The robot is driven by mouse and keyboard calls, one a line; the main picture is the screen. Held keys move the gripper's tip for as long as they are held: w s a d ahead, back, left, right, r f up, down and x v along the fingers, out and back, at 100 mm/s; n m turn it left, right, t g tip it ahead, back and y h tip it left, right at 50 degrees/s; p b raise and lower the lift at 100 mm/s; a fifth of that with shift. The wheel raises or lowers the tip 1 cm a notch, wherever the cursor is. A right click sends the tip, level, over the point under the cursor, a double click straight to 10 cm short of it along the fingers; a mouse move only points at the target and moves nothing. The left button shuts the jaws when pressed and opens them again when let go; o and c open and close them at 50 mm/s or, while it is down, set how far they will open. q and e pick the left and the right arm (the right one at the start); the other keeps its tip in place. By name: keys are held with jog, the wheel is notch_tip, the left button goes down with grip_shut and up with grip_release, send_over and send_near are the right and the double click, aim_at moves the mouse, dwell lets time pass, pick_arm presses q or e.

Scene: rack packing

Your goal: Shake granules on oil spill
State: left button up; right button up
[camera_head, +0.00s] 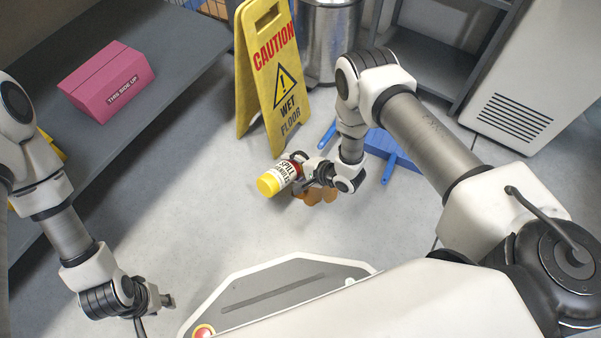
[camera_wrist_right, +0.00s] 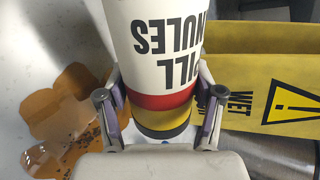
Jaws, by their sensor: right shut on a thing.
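The spill granules canister (camera_head: 281,177) is white with a yellow end and a red band. It is tilted, with its yellow end toward the lower left in the head view. My right gripper (camera_head: 302,172) is shut on it, with a finger on each side of the canister (camera_wrist_right: 167,45) in the right wrist view. The orange-brown oil spill (camera_head: 322,194) lies on the floor beside and below the gripper, partly hidden by it. In the right wrist view the spill (camera_wrist_right: 62,122) shows dark specks on its surface. My left gripper (camera_head: 168,300) is at the lower left, away from the canister; its jaw opening is unclear.
A yellow wet-floor sign (camera_head: 270,75) stands just behind the canister. A blue dustpan or brush (camera_head: 385,148) lies right of the spill. A grey shelf (camera_head: 135,125) with a pink box (camera_head: 107,81) is at left, a metal bin (camera_head: 328,40) at the back.

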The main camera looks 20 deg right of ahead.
jog(key=shift+w+a, duration=0.35)
jog(key=shift+w, duration=0.1)
jog(key=shift+w+a, duration=0.15)
jog(key=shift+a, duration=0.1)
jog(key=shift+s+a+r+p, duration=0.15)
jog(key=shift+s+a+p, duration=0.15)
jog(key=shift+s+a, duration=0.85)
jog(key=shift+a, duration=0.2)
jog(key=shift+s+p, duration=0.25)
jog(key=shift+p, duration=0.15)
jog(key=s+d+p, duration=0.4)
jog(key=s+d, duration=0.4)
jog(key=s, duration=0.2)
notch_tip(320, 180, up, 8)
jog(key=n+t+h+p, duration=0.4)
jog(key=n+h+p, duration=0.2)
jog(key=p, duration=0.3)
jog(key=shift+w+d+f+n+h, duration=0.25)
jog(key=shift+w+d+n+h, duration=0.05)
jog(key=shift+w+d, duration=0.1)
